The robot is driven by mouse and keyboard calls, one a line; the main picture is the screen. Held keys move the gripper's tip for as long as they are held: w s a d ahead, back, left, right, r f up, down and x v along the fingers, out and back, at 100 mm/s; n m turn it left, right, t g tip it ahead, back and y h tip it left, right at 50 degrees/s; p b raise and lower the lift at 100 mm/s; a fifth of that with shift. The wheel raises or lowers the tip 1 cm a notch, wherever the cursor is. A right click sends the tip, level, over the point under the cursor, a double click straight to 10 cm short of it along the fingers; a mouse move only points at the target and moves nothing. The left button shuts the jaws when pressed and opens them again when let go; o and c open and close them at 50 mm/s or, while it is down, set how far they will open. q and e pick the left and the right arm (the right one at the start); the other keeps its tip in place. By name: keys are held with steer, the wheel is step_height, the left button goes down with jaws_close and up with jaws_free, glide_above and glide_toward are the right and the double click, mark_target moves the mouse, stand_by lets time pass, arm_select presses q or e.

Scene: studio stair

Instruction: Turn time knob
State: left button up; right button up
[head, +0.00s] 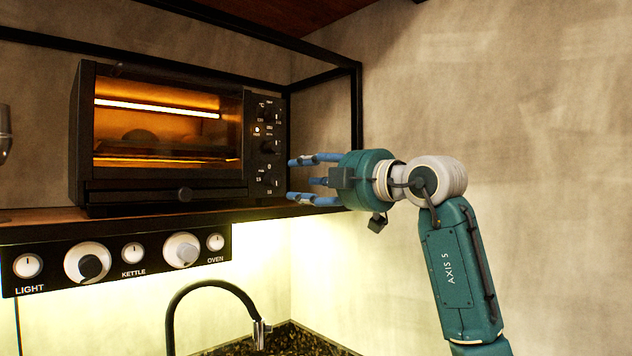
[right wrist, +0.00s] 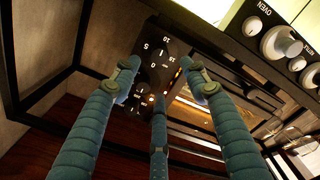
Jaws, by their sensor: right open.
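A black toaster oven (head: 165,190) stands on a shelf, its window glowing orange. Its right-hand control panel (head: 258,160) carries dark knobs in a column, among them a middle knob (head: 269,147) and a bottom knob (head: 272,181) with small numbers around it. The labels are too small to tell which is the time knob. My right gripper (head: 303,180) is open and empty, its blue fingers pointing left at the lower panel, just right of it. In the right wrist view the fingers (right wrist: 158,80) spread before the numbered panel (right wrist: 152,48). My left gripper is out of view.
A black frame (head: 357,110) surrounds the shelf (head: 40,218), with an upright close behind my right gripper. Below the shelf is a black switch strip (head: 150,252) with white knobs. A dark faucet (head: 215,285) stands beneath. The wall to the right is bare.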

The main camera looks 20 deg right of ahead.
steer(key=shift+v, duration=1.65)
